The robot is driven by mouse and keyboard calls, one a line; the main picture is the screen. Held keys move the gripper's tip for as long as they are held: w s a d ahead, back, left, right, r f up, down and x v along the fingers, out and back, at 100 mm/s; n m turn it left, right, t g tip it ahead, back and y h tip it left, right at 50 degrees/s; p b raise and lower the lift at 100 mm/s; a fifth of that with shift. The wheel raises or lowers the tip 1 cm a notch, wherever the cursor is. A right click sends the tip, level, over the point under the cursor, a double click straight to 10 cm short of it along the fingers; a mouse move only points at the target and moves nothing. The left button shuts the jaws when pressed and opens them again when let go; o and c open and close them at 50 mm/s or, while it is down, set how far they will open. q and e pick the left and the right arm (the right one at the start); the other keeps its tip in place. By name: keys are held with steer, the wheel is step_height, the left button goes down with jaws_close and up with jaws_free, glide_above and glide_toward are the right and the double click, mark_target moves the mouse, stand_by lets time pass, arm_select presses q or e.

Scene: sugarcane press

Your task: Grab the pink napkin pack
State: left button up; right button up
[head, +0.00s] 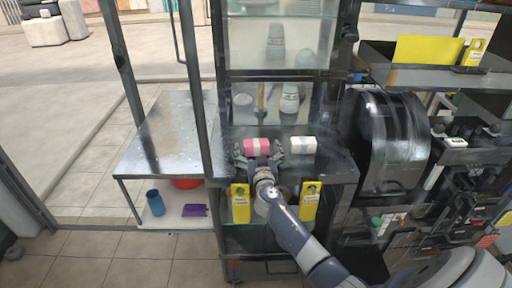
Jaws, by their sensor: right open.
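The pink napkin pack (257,146), with a pale band around its middle, lies on the dark metal counter in the centre of the head view. My right gripper (260,155) is open right at the near side of the pack, with its fingers spread toward the pack's two ends. I cannot tell whether the fingers touch it. My left gripper is not in view.
A white pack (302,145) lies on the counter just right of the pink one. Yellow signs (240,203) hang at the counter's front. A glass cabinet (278,45) rises behind. A metal side table (172,140) stands left; a dark drum (388,135) stands right.

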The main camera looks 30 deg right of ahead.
steer(key=c, duration=1.2)
steer(key=shift+r, duration=0.15)
